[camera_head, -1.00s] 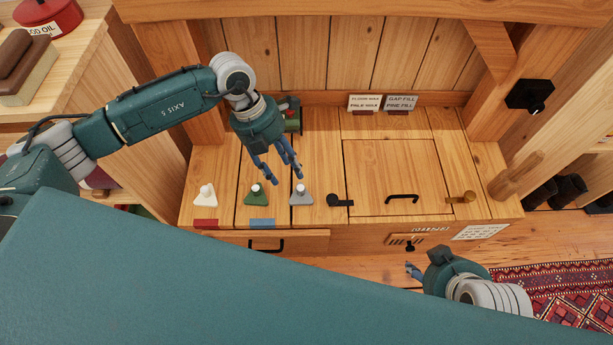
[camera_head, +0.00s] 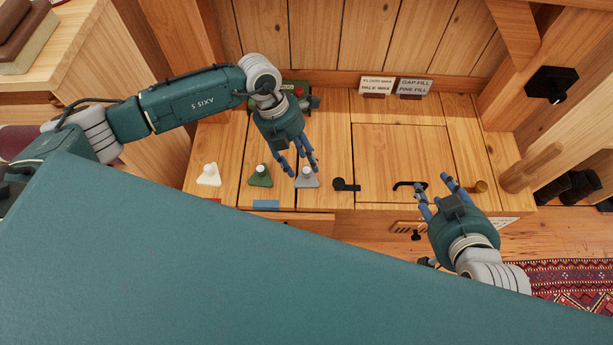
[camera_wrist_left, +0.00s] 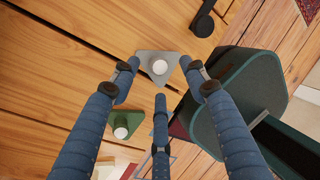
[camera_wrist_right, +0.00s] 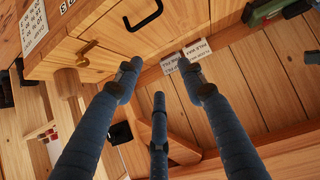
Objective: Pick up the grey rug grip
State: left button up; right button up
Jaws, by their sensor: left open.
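The grey rug grip (camera_head: 309,182) is a grey triangular plate with a round pale knob, lying on the wooden bench top. My left gripper (camera_head: 302,170) is open and hangs just above it, hiding part of it in the head view. In the left wrist view the grey rug grip (camera_wrist_left: 158,66) lies between the spread fingertips, with nothing held. My right gripper (camera_head: 434,188) is open and empty over the front right of the bench.
A green grip (camera_head: 260,176) and a white grip (camera_head: 208,175) stand in a row to the left. A black latch (camera_head: 345,185) lies just right. A black handle (camera_head: 410,185) is near my right gripper. Two label cards (camera_head: 377,86) stand at the back.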

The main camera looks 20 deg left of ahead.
aim_at(305, 170)
pick_arm(q)
jog(key=b+x, duration=0.1)
jog(key=x, duration=0.2)
jog(key=shift+w+f, duration=0.1)
jog(key=shift+f, duration=0.15)
pick_arm(e)
jog(key=w+a+r+t+y, duration=0.1)
jog(key=w+r+t, duration=0.2)
jog(key=w+r, duration=0.1)
jog(key=shift+a+r, duration=0.35)
jog(key=shift+r, duration=0.3)
pick_arm(q)
grip_shut()
